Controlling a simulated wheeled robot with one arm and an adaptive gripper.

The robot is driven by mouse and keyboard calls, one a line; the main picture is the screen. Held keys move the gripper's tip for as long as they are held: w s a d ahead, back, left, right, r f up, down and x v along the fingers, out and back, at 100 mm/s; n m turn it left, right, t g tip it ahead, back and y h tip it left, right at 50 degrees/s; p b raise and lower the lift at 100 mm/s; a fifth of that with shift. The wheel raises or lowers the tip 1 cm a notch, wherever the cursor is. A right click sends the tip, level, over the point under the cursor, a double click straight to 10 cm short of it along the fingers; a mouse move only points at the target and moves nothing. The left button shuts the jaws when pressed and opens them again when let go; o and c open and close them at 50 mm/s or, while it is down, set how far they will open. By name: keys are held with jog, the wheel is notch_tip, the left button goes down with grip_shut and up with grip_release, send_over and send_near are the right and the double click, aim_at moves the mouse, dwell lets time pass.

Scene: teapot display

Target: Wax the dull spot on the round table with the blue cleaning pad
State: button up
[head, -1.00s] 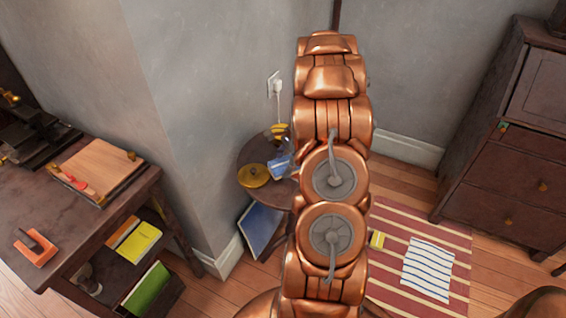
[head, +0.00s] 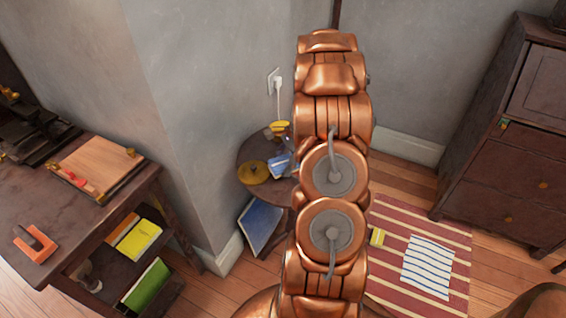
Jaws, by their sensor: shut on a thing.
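The round table (head: 248,150) is a small dark wooden table by the wall corner, partly hidden behind my copper arm. The blue cleaning pad (head: 279,167) is at my gripper (head: 282,150), over the table top. My gripper shows only in part at the arm's left edge and is shut on the pad. Whether the pad touches the table top cannot be told. A round yellow lidded tin or dish (head: 252,172) sits at the table's left edge, just left of the pad. I cannot make out the dull spot.
A white plug and cord (head: 277,84) hang on the wall above the table. A blue panel (head: 260,222) leans below it. A dark desk (head: 100,220) stands left, a dark dresser (head: 510,180) right. A striped rug (head: 390,215) lies on the floor.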

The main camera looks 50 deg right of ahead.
jog(key=shift+f, duration=0.15)
jog(key=shift+w+d+p, duration=0.2)
jog(key=shift+d+p, duration=0.35)
jog(key=shift+d, duration=0.15)
jog(key=shift+w+d+p, duration=0.3)
jog(key=shift+d+p, duration=0.2)
jog(key=shift+d, duration=0.45)
jog(key=shift+w+d+p, duration=0.25)
jog(key=shift+d+p, duration=0.25)
jog(key=shift+d, duration=0.45)
jog(key=shift+w+d+f+p, duration=0.1)
jog(key=shift+w+d+p, duration=0.4)
jog(key=shift+d, duration=1.1)
jog(key=shift+w+d+p, duration=0.45)
jog(key=shift+d, duration=1.1)
jog(key=shift+w+d+f+p, duration=0.1)
jog(key=shift+w+d+p, duration=0.4)
jog(key=shift+d, duration=1.1)
jog(key=shift+a, duration=0.1)
jog(key=shift+s+a+f+p, duration=0.15)
jog(key=shift+s+a, duration=0.6)
jog(key=shift+a, duration=1.65)
jog(key=shift+s+a+p, duration=0.3)
jog(key=shift+s+a, duration=0.45)
jog(key=shift+a, duration=1.7)
jog(key=shift+s+a+f+p, duration=0.15)
jog(key=shift+s+a, duration=0.6)
jog(key=shift+a, duration=1.65)
